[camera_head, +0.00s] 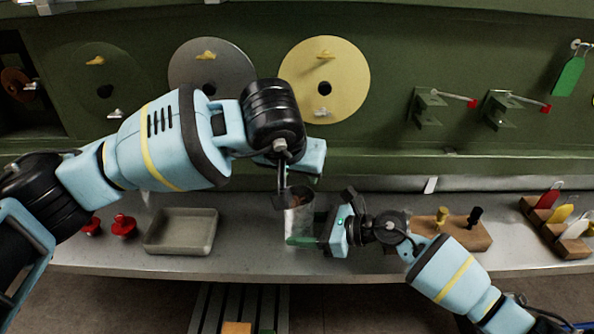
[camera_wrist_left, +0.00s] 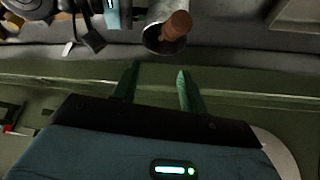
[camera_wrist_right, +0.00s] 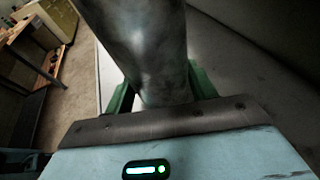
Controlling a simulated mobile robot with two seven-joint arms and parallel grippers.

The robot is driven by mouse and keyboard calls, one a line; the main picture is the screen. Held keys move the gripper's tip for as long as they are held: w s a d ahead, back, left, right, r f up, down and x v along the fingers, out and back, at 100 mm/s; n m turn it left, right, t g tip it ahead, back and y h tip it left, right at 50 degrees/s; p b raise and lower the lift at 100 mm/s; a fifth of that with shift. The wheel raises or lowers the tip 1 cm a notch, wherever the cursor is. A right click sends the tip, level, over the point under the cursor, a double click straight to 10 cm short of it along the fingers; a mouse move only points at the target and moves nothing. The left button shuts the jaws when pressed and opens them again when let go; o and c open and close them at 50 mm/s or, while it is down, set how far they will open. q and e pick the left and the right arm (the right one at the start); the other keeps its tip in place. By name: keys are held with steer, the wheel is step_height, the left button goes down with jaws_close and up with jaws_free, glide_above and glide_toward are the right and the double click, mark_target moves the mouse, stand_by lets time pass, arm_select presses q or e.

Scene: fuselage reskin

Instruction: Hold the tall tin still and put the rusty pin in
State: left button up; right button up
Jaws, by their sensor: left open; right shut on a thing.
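The tall tin (camera_head: 301,226) is a grey metal cylinder standing upright on the bench. My right gripper (camera_head: 303,240) is shut on it low down, and the tin's wall fills the space between the green fingers in the right wrist view (camera_wrist_right: 140,45). The rusty pin (camera_wrist_left: 177,25) is a brown cylinder sitting in the tin's mouth, its top end sticking out. How deep it reaches is hidden. My left gripper (camera_wrist_left: 158,78) is open and empty, apart from the pin.
A shallow grey tray (camera_head: 181,232) and red knobs (camera_head: 124,226) lie left of the tin. A wooden block with pegs (camera_head: 455,233) and a rack of coloured tags (camera_head: 563,220) stand to the right. Discs (camera_head: 324,80) and brackets (camera_head: 428,107) are on the green back wall.

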arm_select(q)
steer(key=shift+r, duration=0.1)
step_height(320, 180, up, 8)
stand_by(0.9)
arm_select(e)
steer(key=o, duration=0.8)
steer(key=shift+o, duration=0.2)
steer(key=v, duration=0.7)
steer(key=shift+s+d, duration=0.15)
steer(key=shift+d, duration=0.1)
